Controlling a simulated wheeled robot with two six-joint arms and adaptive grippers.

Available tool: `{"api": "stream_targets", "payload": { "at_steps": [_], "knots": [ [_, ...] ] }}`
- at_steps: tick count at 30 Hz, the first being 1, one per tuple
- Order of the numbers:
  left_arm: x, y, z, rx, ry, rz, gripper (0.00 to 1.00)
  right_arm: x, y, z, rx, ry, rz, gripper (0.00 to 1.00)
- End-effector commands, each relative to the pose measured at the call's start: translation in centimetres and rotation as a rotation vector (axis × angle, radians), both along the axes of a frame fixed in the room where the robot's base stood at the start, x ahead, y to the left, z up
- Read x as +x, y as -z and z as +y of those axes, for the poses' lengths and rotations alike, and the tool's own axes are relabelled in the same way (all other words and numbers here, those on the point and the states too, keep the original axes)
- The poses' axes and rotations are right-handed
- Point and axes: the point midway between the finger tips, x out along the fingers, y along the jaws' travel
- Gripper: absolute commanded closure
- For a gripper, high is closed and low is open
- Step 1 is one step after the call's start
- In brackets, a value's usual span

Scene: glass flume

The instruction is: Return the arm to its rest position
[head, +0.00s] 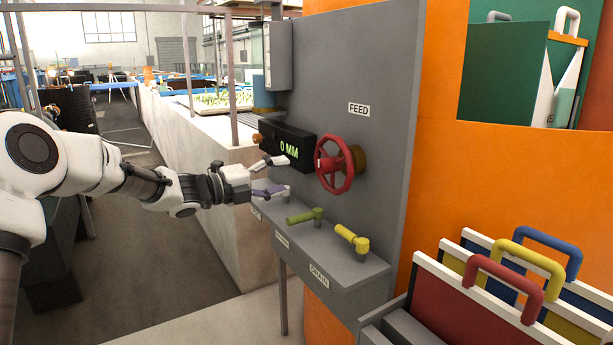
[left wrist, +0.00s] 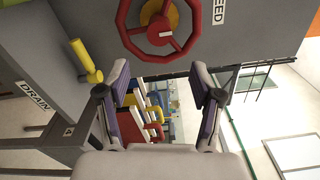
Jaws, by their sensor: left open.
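My left arm reaches in from the left in the head view. My left gripper (head: 277,176) is open and empty in front of the grey control panel (head: 375,60). It is left of the red handwheel (head: 336,165) and close to the display reading 0 MM (head: 287,146). In the left wrist view both fingers (left wrist: 164,98) are spread apart with nothing between them. The red handwheel (left wrist: 159,28) shows beyond the fingertips there, apart from them. My right gripper is in neither view.
A ledge below the panel carries a green lever (head: 304,216) and a yellow lever (head: 352,238) by the DRAIN label. Boards with red, yellow and blue handles stand in a rack (head: 395,326) at lower right. The pale flume wall (head: 190,140) runs behind.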

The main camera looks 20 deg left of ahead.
Motion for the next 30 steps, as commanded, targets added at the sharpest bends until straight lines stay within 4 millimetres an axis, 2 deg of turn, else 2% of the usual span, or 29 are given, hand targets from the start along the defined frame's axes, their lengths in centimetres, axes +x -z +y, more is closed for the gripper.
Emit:
{"api": "stream_targets", "payload": {
  "at_steps": [3,5,8,11,12,14,15,16,18,20,21,23,24,26,27,29,30],
  "knots": [
    [0.0,0.1,0.0,0.000,0.000,0.001,0.34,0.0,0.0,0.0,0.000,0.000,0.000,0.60],
    [0.2,0.9,0.0,0.000,0.000,0.016,0.34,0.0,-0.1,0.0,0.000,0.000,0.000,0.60],
    [0.7,4.5,-1.1,0.018,0.014,0.082,0.34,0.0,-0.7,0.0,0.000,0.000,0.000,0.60],
    [0.2,11.4,-3.9,0.040,0.054,0.214,0.34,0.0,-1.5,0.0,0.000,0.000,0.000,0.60],
    [-0.5,14.7,-5.3,0.034,0.066,0.284,0.34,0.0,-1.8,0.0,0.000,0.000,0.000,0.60],
    [-2.0,19.7,-7.3,0.007,0.066,0.403,0.34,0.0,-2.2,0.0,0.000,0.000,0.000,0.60],
    [-3.4,22.9,-8.5,-0.020,0.056,0.489,0.34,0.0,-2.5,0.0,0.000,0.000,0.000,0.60],
    [-4.5,25.3,-9.3,-0.047,0.040,0.561,0.34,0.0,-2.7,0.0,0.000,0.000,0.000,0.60],
    [-7.8,30.7,-11.0,-0.120,-0.016,0.738,0.34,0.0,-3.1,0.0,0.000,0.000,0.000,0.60],
    [-11.2,35.0,-12.1,-0.188,-0.089,0.902,0.34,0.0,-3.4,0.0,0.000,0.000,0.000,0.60],
    [-13.7,37.6,-12.7,-0.234,-0.149,1.013,0.34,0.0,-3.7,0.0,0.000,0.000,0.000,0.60],
    [-17.9,41.2,-13.3,-0.306,-0.262,1.179,0.34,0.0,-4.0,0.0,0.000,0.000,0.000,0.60],
    [-20.9,43.3,-13.4,-0.353,-0.353,1.290,0.34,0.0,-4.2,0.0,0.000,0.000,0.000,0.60],
    [-25.7,45.9,-13.3,-0.424,-0.514,1.445,0.34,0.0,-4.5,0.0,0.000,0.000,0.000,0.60],
    [-29.1,47.3,-13.0,-0.471,-0.642,1.541,0.34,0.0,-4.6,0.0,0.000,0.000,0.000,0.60],
    [-34.3,48.6,-12.2,-0.544,-0.867,1.664,0.34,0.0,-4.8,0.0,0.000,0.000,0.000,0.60],
    [-37.5,49.0,-11.3,-0.599,-1.034,1.721,0.34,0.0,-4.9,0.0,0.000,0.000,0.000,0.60]
  ]
}}
